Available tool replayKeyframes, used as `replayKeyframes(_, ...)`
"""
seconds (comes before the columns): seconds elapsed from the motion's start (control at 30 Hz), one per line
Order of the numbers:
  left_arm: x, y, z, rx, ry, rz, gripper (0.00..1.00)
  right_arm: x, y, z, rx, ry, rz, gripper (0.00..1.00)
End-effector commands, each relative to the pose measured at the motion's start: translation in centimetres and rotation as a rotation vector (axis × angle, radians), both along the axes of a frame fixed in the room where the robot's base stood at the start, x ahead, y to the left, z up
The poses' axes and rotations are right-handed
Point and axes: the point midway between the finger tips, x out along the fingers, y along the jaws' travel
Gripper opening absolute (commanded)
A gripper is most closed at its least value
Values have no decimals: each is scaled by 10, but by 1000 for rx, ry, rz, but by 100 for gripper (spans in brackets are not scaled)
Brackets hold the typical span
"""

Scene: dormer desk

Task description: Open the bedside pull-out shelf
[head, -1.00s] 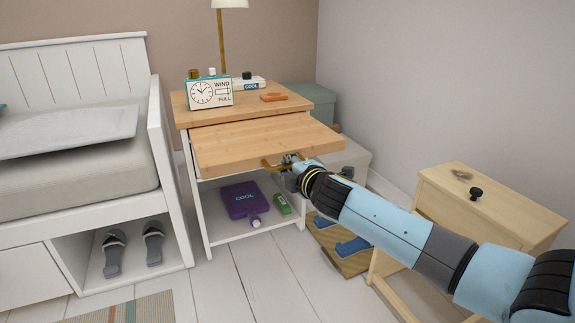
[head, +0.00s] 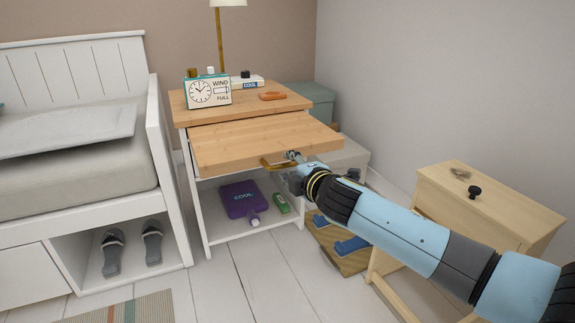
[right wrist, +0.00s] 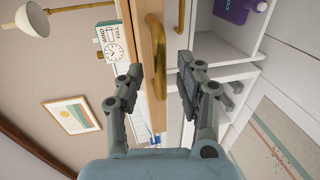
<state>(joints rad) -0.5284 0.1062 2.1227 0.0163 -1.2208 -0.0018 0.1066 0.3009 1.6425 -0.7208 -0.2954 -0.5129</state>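The pull-out shelf (head: 262,146) is a light wooden board under the top of the bedside table, and it stands well out from the frame. Its brass handle (head: 272,164) hangs at the front edge. My right gripper (head: 291,162) is at the right end of the handle. In the right wrist view the fingers (right wrist: 160,76) are apart, with the brass handle (right wrist: 154,58) showing in the gap between them; I cannot tell whether either finger touches it. Part of the handle is hidden by the gripper in the head view. My left gripper is not in view.
A wooden stool-like cabinet (head: 480,205) stands at right.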

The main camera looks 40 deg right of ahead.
Motion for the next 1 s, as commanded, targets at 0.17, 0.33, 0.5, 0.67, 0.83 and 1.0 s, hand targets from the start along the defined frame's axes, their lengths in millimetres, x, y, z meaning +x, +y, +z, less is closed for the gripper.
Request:
replayKeyframes(0.17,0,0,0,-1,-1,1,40,-30,7,6,-1,1,1,36)
replayKeyframes(0.33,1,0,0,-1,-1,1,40,-47,10,9,-1,2,0,36)
replayKeyframes(0.5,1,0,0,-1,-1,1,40,-54,11,10,-5,5,1,36)
replayKeyframes(0.67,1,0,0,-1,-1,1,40,-54,10,9,-5,6,1,36)
replayKeyframes(0.83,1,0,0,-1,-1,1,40,-54,10,9,-5,6,1,36)
replayKeyframes(1.0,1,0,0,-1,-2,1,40,-54,10,9,-5,6,1,36)
